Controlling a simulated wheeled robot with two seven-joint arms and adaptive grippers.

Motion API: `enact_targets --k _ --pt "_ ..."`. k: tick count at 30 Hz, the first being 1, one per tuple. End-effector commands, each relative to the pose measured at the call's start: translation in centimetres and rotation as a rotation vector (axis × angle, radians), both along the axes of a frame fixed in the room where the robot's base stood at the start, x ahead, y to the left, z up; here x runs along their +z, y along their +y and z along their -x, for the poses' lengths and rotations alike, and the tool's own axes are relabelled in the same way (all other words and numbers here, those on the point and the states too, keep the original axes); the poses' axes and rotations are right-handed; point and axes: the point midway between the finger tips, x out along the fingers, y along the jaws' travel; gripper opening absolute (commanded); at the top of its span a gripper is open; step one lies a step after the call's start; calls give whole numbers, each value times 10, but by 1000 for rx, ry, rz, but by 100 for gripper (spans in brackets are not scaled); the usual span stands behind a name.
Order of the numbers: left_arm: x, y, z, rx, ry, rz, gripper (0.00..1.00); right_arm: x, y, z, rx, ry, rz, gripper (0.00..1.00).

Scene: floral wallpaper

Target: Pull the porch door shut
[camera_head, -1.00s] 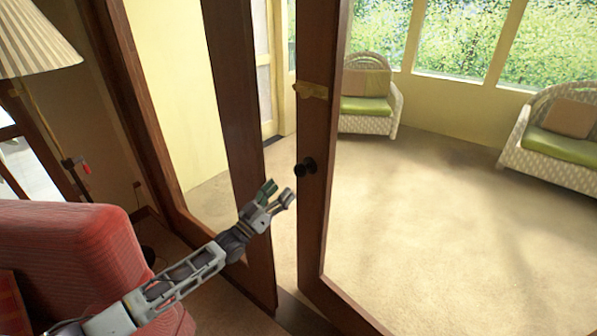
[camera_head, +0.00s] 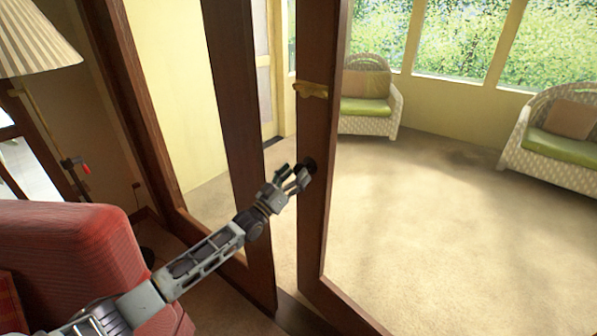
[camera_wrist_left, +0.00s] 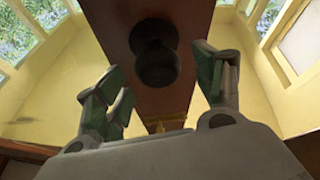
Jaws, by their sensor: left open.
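The porch door (camera_head: 312,225) is a brown wooden frame with a large pane, standing ajar with a gap beside the brown post (camera_head: 240,130) to its left. Its dark round knob (camera_head: 309,164) sits on the door's edge stile, partly hidden by my fingers. My left gripper (camera_head: 294,180) is open in front of the knob. In the left wrist view the black knob (camera_wrist_left: 154,52) shows ahead and between the two open fingers (camera_wrist_left: 160,95), with no clear contact. My right gripper is not in view.
A red armchair (camera_head: 70,250) stands close under my left arm. A pleated lamp (camera_head: 35,40) is at the upper left. Beyond the door, the porch has open carpet (camera_head: 440,230) and wicker chairs (camera_head: 368,105) with green cushions.

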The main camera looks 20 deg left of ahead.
Motion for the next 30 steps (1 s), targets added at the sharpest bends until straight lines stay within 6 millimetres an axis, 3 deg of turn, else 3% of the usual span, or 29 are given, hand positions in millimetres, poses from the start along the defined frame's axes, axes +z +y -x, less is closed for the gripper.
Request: enact_targets --k 9,21,30 --pt "7 -8 -15 -1 -1 1 69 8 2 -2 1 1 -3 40" --pt "8 -9 -18 -1 0 0 69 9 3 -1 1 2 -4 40" --pt "8 -9 -18 -1 0 0 33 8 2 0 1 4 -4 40"
